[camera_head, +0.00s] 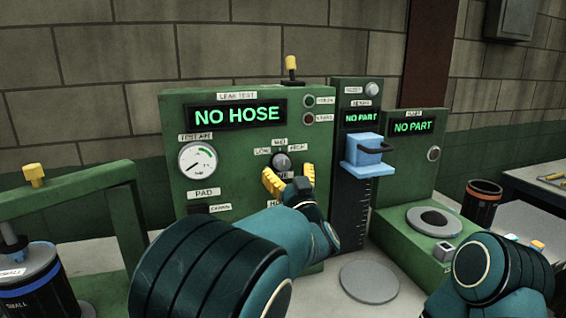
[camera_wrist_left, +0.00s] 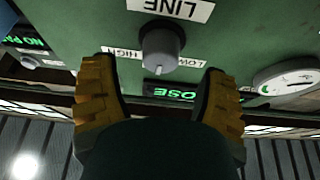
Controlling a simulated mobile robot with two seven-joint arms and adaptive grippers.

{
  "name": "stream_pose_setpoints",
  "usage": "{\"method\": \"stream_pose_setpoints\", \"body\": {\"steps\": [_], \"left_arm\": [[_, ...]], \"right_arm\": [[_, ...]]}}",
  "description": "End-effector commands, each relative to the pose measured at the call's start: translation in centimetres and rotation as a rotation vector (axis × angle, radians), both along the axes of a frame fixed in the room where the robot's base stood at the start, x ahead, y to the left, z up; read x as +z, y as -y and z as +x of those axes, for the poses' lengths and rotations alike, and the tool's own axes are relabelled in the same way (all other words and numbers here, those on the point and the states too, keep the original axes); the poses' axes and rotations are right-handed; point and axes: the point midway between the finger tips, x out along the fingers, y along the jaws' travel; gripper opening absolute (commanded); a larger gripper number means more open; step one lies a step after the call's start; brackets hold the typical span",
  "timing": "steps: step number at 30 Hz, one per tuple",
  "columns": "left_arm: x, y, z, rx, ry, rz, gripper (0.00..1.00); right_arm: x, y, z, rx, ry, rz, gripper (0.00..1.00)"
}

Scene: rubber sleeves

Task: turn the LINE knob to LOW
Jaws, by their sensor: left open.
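The LINE knob (camera_head: 282,161) is a small dark grey knob on the green leak test panel (camera_head: 240,165), below the labels LOW, MID and HIGH. It also shows upside down in the left wrist view (camera_wrist_left: 162,45), where its pale pointer mark aims roughly at MID, between the HIGH label (camera_wrist_left: 122,55) and the LOW label (camera_wrist_left: 184,62). My left gripper (camera_head: 291,179) is open, its yellow fingers just below the knob in the head view. My right gripper is out of view.
A pressure gauge (camera_head: 198,160) is left of the knob. A blue block-like fixture (camera_head: 366,152) stands on a ruled column to the right. A green station with a round ring (camera_head: 433,222) is farther right. A grey disc (camera_head: 369,281) lies on the bench.

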Motion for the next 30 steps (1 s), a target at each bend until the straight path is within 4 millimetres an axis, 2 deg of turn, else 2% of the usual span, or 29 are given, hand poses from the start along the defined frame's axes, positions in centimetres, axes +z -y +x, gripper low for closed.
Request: {"method": "stream_pose_setpoints", "body": {"steps": [3, 7, 19, 25, 30], "left_arm": [[0.7, -0.5, 1.6, 0.001, 0.001, 0.001, 0.74], [1.1, -0.8, 2.6, 0.0, 0.0, 0.001, 0.74], [1.3, -1.0, 3.1, 0.0, 0.0, 0.001, 0.75], [1.3, -1.0, 3.1, 0.0, 0.0, 0.0, 0.06], [1.4, -1.0, 3.1, 0.0, 0.0, 0.0, 0.04]], "right_arm": [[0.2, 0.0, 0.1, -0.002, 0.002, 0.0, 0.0], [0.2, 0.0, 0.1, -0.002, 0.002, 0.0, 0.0], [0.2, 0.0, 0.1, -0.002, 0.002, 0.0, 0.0], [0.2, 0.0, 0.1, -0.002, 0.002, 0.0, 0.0], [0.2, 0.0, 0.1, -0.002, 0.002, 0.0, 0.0]]}}
